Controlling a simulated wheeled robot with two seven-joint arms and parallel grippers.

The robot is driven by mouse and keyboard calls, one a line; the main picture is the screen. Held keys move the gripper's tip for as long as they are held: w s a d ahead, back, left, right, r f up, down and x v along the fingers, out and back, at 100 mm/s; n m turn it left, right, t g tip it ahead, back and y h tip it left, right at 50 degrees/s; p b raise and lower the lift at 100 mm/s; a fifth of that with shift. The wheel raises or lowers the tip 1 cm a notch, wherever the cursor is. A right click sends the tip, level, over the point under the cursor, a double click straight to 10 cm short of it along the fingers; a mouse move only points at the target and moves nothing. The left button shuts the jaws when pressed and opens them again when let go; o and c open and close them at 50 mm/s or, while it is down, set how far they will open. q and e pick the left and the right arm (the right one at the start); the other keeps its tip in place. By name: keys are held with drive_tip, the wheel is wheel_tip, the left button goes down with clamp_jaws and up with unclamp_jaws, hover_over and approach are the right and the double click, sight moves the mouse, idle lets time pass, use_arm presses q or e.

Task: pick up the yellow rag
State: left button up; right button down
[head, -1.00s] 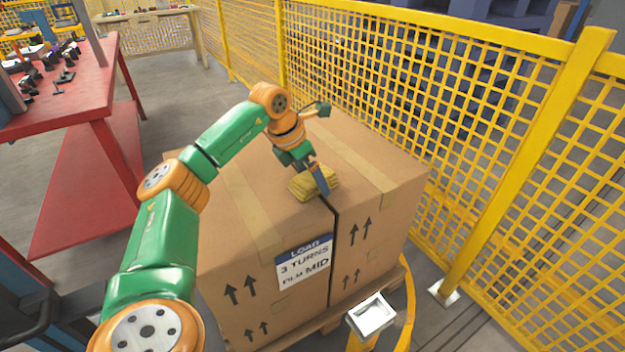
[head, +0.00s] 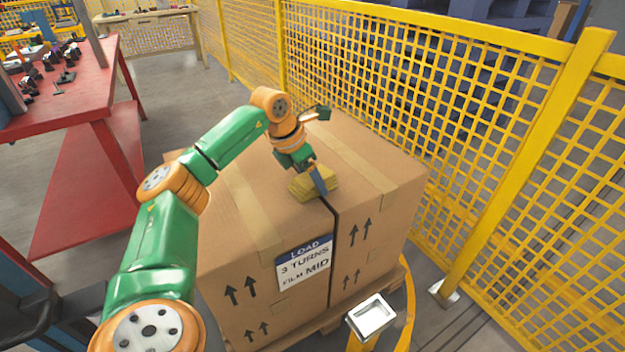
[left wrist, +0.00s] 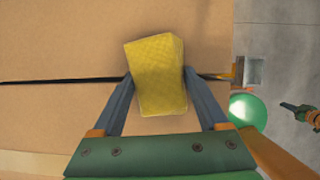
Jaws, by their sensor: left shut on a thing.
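The yellow rag (head: 306,185) is a folded, textured block on top of the cardboard boxes, near the seam between them. It also shows in the left wrist view (left wrist: 157,72), between the two fingers. My left gripper (head: 322,188) reaches down to it from above, and in the left wrist view the gripper (left wrist: 157,80) has a finger against each side of the rag. It is shut on the rag. I cannot tell whether the rag is clear of the box top.
The cardboard boxes (head: 245,240) stand side by side on a pallet (head: 330,318). A yellow mesh fence (head: 480,130) runs close behind and to the right. A red workbench (head: 85,90) stands at left. A white tray-like fixture (head: 372,314) is at front.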

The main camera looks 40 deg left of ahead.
sight(310, 179)
use_arm(q)
drive_tip(key=shift+r, duration=0.1)
drive_tip(key=r, duration=0.3)
drive_tip(key=r+p, duration=0.1)
drive_tip(key=shift+s+r, duration=0.25)
drive_tip(key=s+r, duration=0.2)
drive_tip(key=s+d+r, duration=0.1)
drive_tip(key=r, duration=0.1)
drive_tip(key=shift+s+d+r, duration=0.15)
drive_tip(key=shift+s+r, duration=0.2)
drive_tip(key=shift+s, duration=0.05)
drive_tip(key=s+d+r, duration=0.2)
drive_tip(key=s+r, duration=0.2)
drive_tip(key=s, duration=0.5)
drive_tip(key=shift+d, duration=0.4)
